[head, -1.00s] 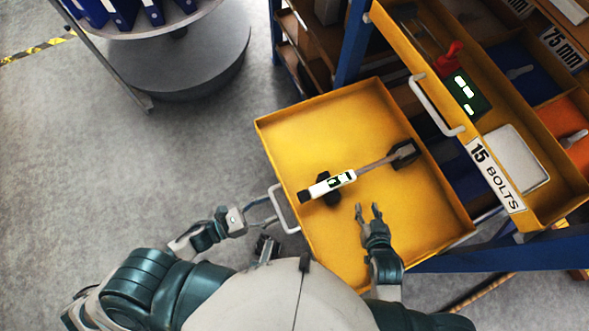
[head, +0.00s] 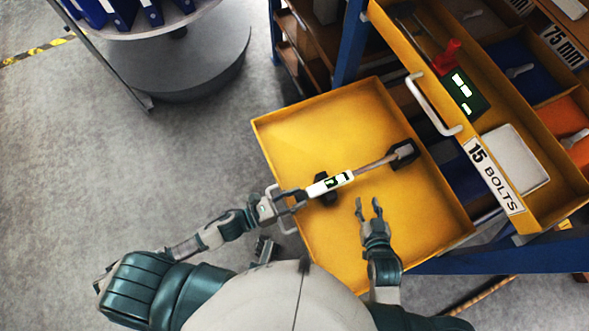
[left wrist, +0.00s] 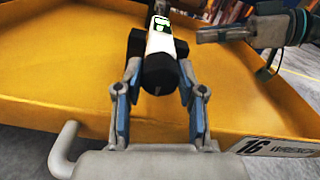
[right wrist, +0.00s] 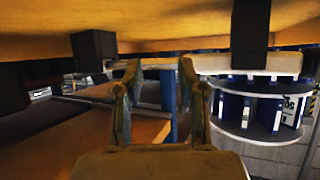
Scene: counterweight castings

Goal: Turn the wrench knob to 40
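The torque wrench (head: 330,184) lies across two black supports in the yellow drawer (head: 290,130). Its white body has a display, and its grey shaft runs up and right to a dark head (head: 403,154). The black wrench knob (left wrist: 159,73) is at the handle end; in the head view my left gripper partly hides it. My left gripper (head: 283,200) is open, with its fingers (left wrist: 158,70) on either side of the knob; contact is unclear. My right gripper (head: 369,204) is open and empty over the drawer, below the shaft. The display's number is unreadable.
The drawer's pale handle (head: 283,222) is close to my left gripper. A higher yellow drawer (head: 420,62), labelled 15 BOLTS, stands to the right with a red item (head: 450,51) and a white box (head: 515,160). A round rack (head: 190,60) with blue binders is at upper left.

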